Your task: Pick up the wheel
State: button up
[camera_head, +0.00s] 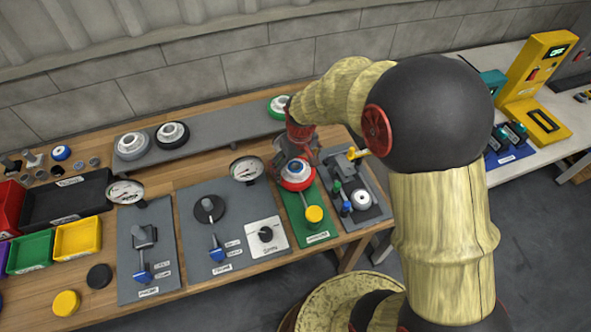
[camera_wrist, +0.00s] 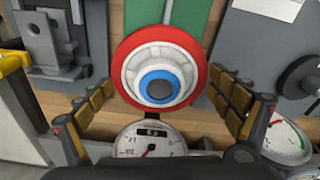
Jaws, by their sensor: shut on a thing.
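The wheel (camera_head: 297,175) has a red rim, a white hub and a blue ring around a dark centre. In the head view it is at the back end of the green plate (camera_head: 320,226), under my gripper (camera_head: 296,163). In the wrist view the wheel (camera_wrist: 130,50) lies between the yellow-padded fingers of my gripper (camera_wrist: 160,84), which are shut on its rim from both sides. I cannot tell whether the wheel touches the plate. My gripper and wrist hide part of it in the head view.
Grey, black and green-rimmed wheels stand on the grey back shelf (camera_head: 215,135). A gauge (camera_head: 247,169) stands left of my gripper. A grey panel with a yellow-handled clamp (camera_head: 352,153) is at right. A yellow knob (camera_head: 314,215) sits on the green plate. Bins (camera_head: 78,238) are at far left.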

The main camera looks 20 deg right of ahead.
jog(key=s+r, duration=0.1)
jog(key=r, duration=0.1)
jog(key=s+r+p, duration=0.1)
jog(key=s+r, duration=0.1)
jog(key=s+r+p, duration=0.1)
jog(key=s+r, duration=0.1)
jog(key=r, duration=0.1)
jog(key=shift+s+r, duration=0.1)
jog(key=s+r+p, duration=0.2)
jog(key=s+r, duration=0.1)
jog(key=s, duration=0.5)
jog(key=shift+s, duration=0.4)
jog(key=shift+r, duration=0.1)
jog(key=shift+r+p, duration=1.65)
jog(key=shift+r, duration=0.35)
jog(key=shift+r, duration=0.1)
jog(key=shift+p, duration=0.35)
